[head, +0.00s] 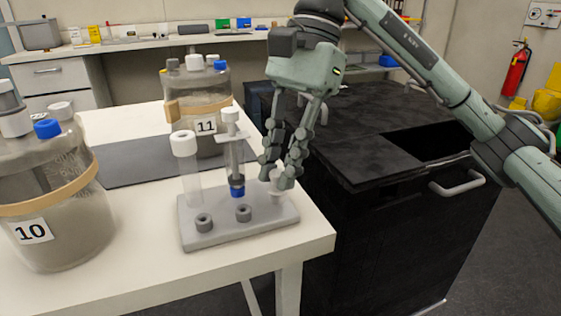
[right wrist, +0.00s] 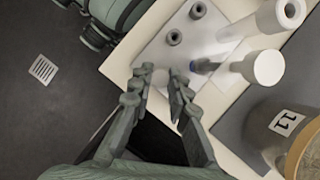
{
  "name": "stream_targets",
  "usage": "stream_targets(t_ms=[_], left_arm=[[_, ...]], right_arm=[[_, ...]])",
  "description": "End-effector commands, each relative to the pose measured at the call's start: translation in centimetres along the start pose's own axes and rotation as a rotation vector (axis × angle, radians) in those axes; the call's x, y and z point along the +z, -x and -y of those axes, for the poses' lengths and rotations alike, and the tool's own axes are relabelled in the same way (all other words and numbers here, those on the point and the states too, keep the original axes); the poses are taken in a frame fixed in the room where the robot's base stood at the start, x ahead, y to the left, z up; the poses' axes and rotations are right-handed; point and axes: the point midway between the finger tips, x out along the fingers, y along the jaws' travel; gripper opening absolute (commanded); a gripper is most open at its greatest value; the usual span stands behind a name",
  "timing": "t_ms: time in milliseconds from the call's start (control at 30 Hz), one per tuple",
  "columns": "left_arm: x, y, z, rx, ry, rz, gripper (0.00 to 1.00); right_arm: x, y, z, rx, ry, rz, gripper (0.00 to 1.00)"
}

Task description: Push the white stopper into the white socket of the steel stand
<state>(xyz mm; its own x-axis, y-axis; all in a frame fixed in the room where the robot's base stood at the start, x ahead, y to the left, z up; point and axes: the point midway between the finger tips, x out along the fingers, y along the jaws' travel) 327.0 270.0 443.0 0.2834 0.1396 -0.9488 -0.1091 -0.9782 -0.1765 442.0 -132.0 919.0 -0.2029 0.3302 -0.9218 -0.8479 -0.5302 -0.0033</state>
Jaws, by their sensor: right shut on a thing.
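The steel stand (head: 222,232) is a flat grey plate on the front right corner of the white table; it also shows in the right wrist view (right wrist: 185,50). My right gripper (head: 278,178) points down over the stand's right end, its fingers closed around a small white piece (head: 276,184), which I take to be the white stopper. The stopper is upright, at or just above the stand's right end. The fingers partly hide it and the white socket, so I cannot tell how deep it sits. In the right wrist view my gripper (right wrist: 162,73) is over the stand's edge. My left gripper is out of view.
A white-capped tube (head: 185,150) and a syringe-like column (head: 232,140) above a blue piece (head: 238,191) stand on the plate, near two grey sockets (head: 204,222). Bottles 10 (head: 62,215) and 11 (head: 215,85) stand left and behind. A black cabinet (head: 390,220) is right.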

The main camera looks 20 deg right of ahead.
Motion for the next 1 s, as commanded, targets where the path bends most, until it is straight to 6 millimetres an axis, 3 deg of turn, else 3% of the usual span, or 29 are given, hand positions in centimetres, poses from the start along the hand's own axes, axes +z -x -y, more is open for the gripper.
stream_targets(t_ms=[67,100,267,667,1000], left_arm=[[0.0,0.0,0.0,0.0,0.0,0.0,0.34],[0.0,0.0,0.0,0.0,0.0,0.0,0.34],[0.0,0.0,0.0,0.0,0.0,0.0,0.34],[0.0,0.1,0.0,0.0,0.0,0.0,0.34],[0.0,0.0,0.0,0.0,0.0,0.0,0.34]], right_arm=[[0.0,0.0,0.0,0.001,0.0,0.0,0.0],[0.0,0.0,0.0,0.001,0.0,0.0,0.22],[0.0,0.0,0.0,0.001,0.0,0.0,0.41],[0.0,0.8,0.1,-0.001,-0.001,-0.001,0.41],[0.0,7.3,0.1,-0.004,-0.002,-0.004,0.41]])
